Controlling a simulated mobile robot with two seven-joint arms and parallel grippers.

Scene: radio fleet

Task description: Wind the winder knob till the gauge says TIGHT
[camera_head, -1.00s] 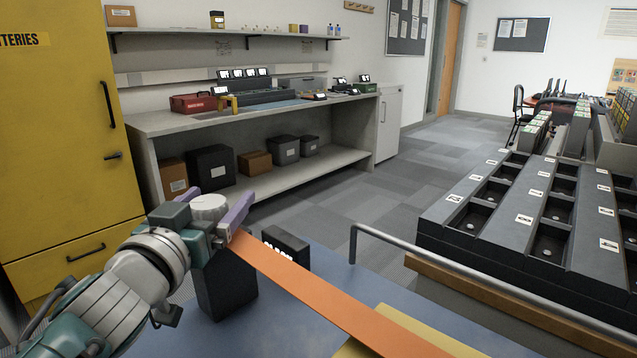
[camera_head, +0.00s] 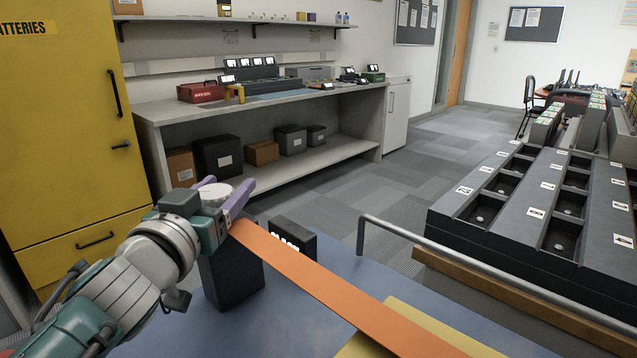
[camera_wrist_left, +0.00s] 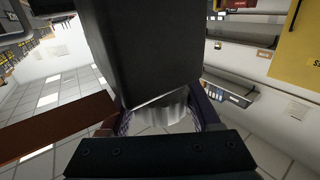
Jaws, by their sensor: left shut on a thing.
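The winder knob (camera_head: 214,193) is a pale round knob on top of a black winder post (camera_head: 231,278) on the blue surface. My left gripper (camera_head: 222,191) is shut on the knob, with a purple finger on each side. In the left wrist view, the ribbed grey knob (camera_wrist_left: 163,112) sits between the fingers, below the black post (camera_wrist_left: 140,50). An orange strap (camera_head: 310,286) runs from the winder toward the lower right. The gauge (camera_head: 293,238) is a small black box with white lettering, partly behind the strap; I cannot read the word. My right gripper is not in view.
A grey rail (camera_head: 450,265) borders the blue surface (camera_head: 350,265) on the right. A yellow piece (camera_head: 450,325) lies under the strap. Dark compartment racks (camera_head: 530,200) stand beyond the rail. A yellow cabinet (camera_head: 70,120) and a grey workbench (camera_head: 160,112) stand behind.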

